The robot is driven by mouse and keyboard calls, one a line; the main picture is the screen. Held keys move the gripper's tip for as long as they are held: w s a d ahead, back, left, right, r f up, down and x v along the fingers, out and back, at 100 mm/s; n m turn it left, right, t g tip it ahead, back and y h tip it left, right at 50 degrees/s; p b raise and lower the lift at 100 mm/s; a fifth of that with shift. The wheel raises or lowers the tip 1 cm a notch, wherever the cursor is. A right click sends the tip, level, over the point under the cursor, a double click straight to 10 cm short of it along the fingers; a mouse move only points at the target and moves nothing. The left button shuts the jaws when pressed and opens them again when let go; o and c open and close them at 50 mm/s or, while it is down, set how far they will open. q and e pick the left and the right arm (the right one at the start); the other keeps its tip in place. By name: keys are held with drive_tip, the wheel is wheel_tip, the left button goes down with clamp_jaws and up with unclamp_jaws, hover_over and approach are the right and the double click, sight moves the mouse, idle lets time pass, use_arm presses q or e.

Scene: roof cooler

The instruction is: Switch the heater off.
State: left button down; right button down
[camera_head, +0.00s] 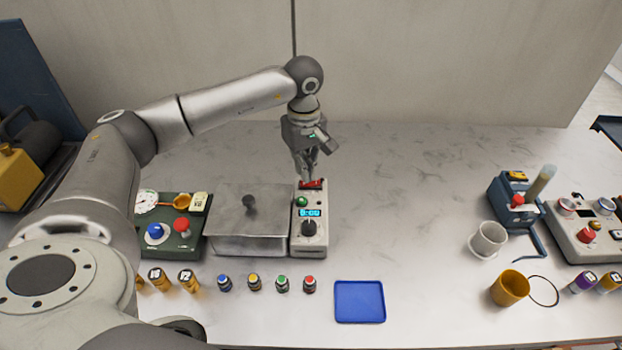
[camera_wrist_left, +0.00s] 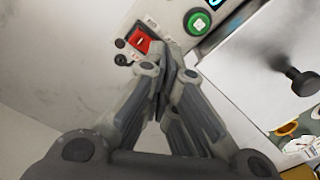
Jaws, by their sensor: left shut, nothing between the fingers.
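The heater's control box (camera_head: 309,244) stands on the counter against the right side of a grey metal lidded bath (camera_head: 240,232). It has a lit blue display (camera_head: 310,212), a black knob (camera_head: 309,228), a green button (camera_head: 302,201) and a red switch (camera_head: 312,184) at its far end. In the left wrist view the red switch (camera_wrist_left: 143,42) and green button (camera_wrist_left: 197,22) show clearly. My left gripper (camera_head: 306,178) is shut and empty, pointing down at the red switch. In the wrist view its fingertips (camera_wrist_left: 172,50) are just beside the switch; I cannot tell whether they touch. My right gripper is not in view.
A green device (camera_head: 175,240) with blue and red knobs stands left of the bath. Several small vials (camera_head: 254,283) and a blue tray (camera_head: 360,302) lie in front. A white cup (camera_head: 488,240) and other instruments stand at right. The counter's middle is clear.

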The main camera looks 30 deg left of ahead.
sight(305, 184)
use_arm(q)
drive_tip(key=shift+r+p, duration=1.15)
drive_tip(key=shift+r, duration=1.15)
